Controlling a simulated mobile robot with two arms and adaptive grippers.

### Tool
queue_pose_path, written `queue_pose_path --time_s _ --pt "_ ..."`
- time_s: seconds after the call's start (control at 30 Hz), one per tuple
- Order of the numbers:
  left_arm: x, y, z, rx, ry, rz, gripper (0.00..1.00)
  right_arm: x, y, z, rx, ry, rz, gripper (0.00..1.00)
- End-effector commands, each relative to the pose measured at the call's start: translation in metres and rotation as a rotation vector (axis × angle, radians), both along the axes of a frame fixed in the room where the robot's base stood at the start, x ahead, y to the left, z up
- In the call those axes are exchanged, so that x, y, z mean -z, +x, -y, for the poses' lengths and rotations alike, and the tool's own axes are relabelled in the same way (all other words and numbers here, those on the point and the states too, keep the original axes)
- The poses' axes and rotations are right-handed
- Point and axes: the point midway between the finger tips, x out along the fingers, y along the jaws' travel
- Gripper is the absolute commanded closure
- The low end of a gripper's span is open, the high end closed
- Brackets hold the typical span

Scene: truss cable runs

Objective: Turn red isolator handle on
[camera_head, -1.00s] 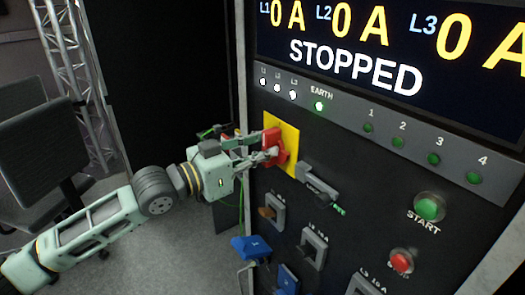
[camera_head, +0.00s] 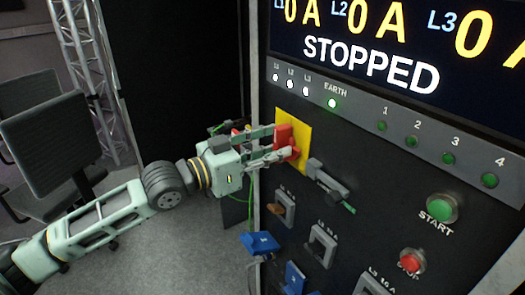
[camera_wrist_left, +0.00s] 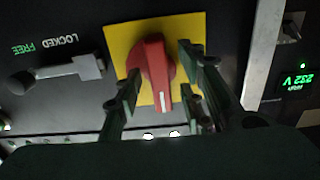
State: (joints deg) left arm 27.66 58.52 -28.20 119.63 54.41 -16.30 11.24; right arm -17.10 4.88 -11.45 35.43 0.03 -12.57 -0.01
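The red isolator handle (camera_head: 285,141) sits on a yellow square plate (camera_head: 305,136) on the dark panel. In the left wrist view the red handle (camera_wrist_left: 158,80) points along the approach direction, toward the bottom of the picture. My left gripper (camera_head: 280,146) is at the handle, one finger on each side of it. In the wrist view the fingers (camera_wrist_left: 158,72) stand apart, with a gap visible on the right of the handle; whether the left finger touches it I cannot tell. My right gripper is not in view.
A grey latch lever (camera_head: 330,184) sits right of the plate; it is marked LOCKED and FREE in the wrist view. Blue connectors (camera_head: 260,243) stick out below. The display (camera_head: 400,45) reads STOPPED, and the EARTH lamp (camera_head: 332,103) is lit. A chair (camera_head: 50,135) stands left.

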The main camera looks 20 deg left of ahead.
Motion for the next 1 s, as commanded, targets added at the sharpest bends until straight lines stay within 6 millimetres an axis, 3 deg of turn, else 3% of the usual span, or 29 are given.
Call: queue_pose_path --time_s 0.4,1.0 --pt "0.002 -0.042 -0.034 -0.002 0.004 -0.003 0.64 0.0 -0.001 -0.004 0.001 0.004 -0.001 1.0" --pt "0.0 -0.056 -0.043 0.001 0.002 0.0 0.64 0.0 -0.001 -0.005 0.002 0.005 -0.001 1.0"
